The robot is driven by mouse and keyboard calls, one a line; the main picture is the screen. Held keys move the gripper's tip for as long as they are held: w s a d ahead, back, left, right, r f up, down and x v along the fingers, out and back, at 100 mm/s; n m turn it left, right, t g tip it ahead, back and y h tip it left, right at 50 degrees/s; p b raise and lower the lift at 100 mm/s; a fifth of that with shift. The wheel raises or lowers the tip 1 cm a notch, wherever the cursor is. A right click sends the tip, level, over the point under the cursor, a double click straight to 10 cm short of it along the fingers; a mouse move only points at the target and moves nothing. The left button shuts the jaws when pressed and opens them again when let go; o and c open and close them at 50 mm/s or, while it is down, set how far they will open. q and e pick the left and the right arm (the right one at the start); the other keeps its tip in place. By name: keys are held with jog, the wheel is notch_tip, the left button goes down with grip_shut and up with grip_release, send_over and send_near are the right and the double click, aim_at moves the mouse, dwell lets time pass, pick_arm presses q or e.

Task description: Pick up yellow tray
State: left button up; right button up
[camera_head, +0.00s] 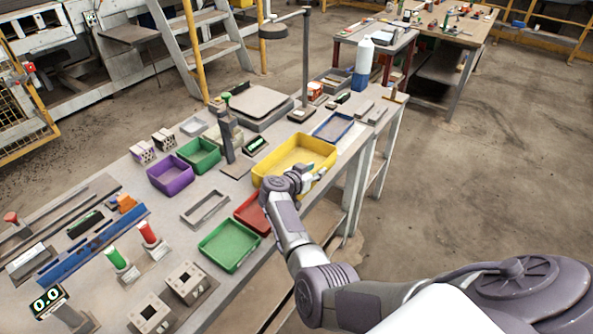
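The yellow tray (290,157) is a rectangular open bin, apparently empty, near the right edge of the workbench. My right arm reaches up from the lower right, and my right gripper (314,174) is at the tray's near wall. It overlaps that wall in the picture and hides part of it. The fingers are small and partly hidden by the wrist, so I cannot tell whether they are open, shut or touching the tray. My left gripper is not in view.
A red tray (253,213) and a green tray (229,246) stand at the bench's near edge. A blue-rimmed tray (333,127) lies just beyond the yellow one. A dark upright post (227,140) stands to the left. Open floor lies right of the bench.

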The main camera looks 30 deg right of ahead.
jog(key=shift+s+a+r, duration=0.1)
jog(key=shift+c, duration=2.6)
grip_shut()
